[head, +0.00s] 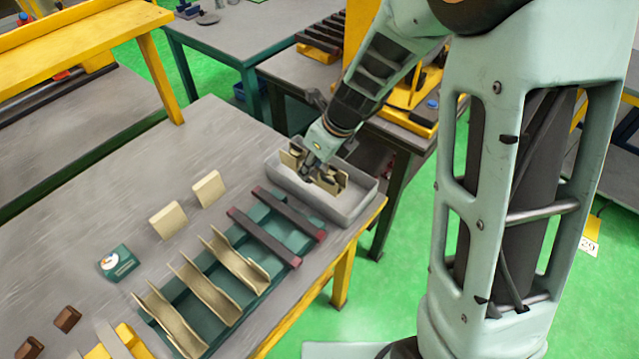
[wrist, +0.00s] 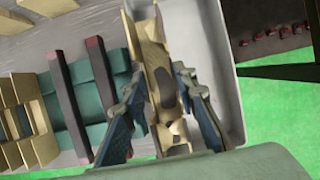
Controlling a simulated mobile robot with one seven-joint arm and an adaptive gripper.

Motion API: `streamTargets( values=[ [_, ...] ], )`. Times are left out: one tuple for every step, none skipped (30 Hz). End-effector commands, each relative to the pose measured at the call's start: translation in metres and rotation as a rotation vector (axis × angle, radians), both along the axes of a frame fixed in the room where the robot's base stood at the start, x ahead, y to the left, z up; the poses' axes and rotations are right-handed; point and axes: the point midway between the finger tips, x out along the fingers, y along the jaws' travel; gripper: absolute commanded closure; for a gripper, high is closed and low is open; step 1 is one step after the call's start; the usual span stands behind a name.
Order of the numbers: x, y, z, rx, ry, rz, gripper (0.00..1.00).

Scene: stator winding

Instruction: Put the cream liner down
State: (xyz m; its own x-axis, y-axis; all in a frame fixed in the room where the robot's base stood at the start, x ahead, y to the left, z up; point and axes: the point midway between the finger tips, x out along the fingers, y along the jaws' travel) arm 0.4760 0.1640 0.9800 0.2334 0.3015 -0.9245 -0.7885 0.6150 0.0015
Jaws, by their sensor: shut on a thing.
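My gripper (head: 316,172) is over the grey tray (head: 352,208) at the table's far right corner, fingers pointing down. In the wrist view, my gripper (wrist: 162,88) is shut on a cream liner (wrist: 153,55), a long open channel running between the two fingers. Cream surfaces (head: 340,180) show on both sides of the fingers in the head view. The liner is within the tray's outline; I cannot tell whether it touches the floor. The tray (wrist: 220,60) also shows in the wrist view, pale and bare to the right of the liner.
A green stator block (head: 205,312) beside the tray carries several cream channels and two dark red bars (head: 262,238). Two cream blocks (head: 168,220) and a green box (head: 117,263) lie left of it. Another table with yellow racks stands behind the tray.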

Motion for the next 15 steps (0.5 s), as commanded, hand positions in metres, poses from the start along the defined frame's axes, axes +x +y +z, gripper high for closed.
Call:
streamTargets(
  values=[
    [0.006, -0.003, -0.014, 0.0, -0.002, -0.002, 0.87],
    [0.009, -0.004, -0.018, 0.0, -0.002, -0.002, 0.87],
    [0.012, -0.006, -0.023, 0.0, -0.002, -0.002, 0.87],
    [0.015, -0.007, -0.026, 0.0, -0.001, -0.003, 0.87],
    [0.018, -0.009, -0.029, 0.0, -0.001, -0.003, 0.87],
    [0.02, -0.01, -0.032, 0.001, -0.001, -0.002, 0.87],
    [0.022, -0.011, -0.034, 0.001, -0.001, -0.002, 0.87],
    [0.024, -0.011, -0.035, 0.0, -0.002, -0.002, 0.87],
    [0.026, -0.012, -0.036, 0.001, -0.002, -0.002, 0.87],
    [0.027, -0.013, -0.037, 0.001, -0.002, -0.002, 0.87],
    [0.027, -0.013, -0.037, 0.0, -0.002, -0.002, 0.87],
    [0.028, -0.013, -0.038, 0.0, -0.002, -0.002, 0.87],
    [0.028, -0.014, -0.038, 0.0, -0.001, -0.001, 0.87],
    [0.029, -0.014, -0.039, 0.0, -0.001, -0.001, 0.87],
    [0.03, -0.014, -0.04, 0.0, -0.001, -0.001, 0.87]
  ],
)
